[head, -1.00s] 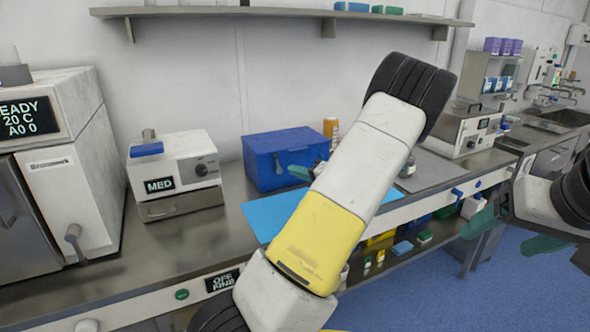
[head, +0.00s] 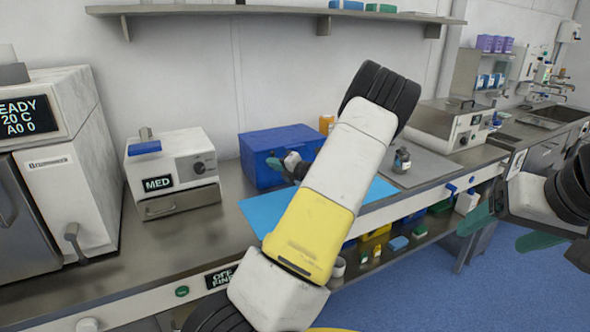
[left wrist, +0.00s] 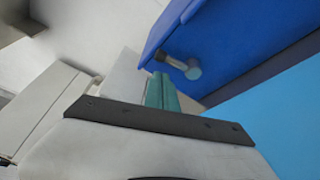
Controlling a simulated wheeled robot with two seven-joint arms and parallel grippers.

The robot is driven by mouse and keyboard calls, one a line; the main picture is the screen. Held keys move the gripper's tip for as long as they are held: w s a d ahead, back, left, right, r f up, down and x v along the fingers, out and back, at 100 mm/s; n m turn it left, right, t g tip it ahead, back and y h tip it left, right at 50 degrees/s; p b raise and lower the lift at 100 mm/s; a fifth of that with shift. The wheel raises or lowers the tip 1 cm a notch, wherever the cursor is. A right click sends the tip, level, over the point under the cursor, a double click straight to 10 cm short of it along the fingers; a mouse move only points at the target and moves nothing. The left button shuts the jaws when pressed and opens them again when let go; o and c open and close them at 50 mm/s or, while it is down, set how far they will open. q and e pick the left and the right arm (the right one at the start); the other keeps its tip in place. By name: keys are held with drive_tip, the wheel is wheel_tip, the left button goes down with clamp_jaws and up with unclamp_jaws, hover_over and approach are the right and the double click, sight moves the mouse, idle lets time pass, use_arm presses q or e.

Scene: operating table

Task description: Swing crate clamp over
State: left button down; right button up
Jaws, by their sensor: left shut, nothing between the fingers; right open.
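The blue crate (head: 258,150) stands at the back of the bench against the wall. In the left wrist view its blue wall (left wrist: 235,45) fills the upper right. The clamp (left wrist: 183,67), a short grey lever with a rounded blue-grey end, sticks out from that wall. My left gripper (head: 277,164) is at the crate's front, its green fingers (left wrist: 160,88) shut and empty, just left of the clamp's end in the wrist view. I cannot tell whether they touch. My right gripper (head: 500,230) is open and empty at the right, in front of the bench.
A light blue mat (head: 262,212) lies in front of the crate, partly behind my left arm. A white device marked MED (head: 180,170) stands left of the crate. A small dark-topped jar (head: 402,160) stands to the right. Bare bench lies before the MED device.

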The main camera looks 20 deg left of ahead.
use_arm(q)
drive_tip(key=shift+w+r, duration=0.1)
drive_tip(key=shift+w, duration=0.3)
drive_tip(key=shift+w, duration=0.1)
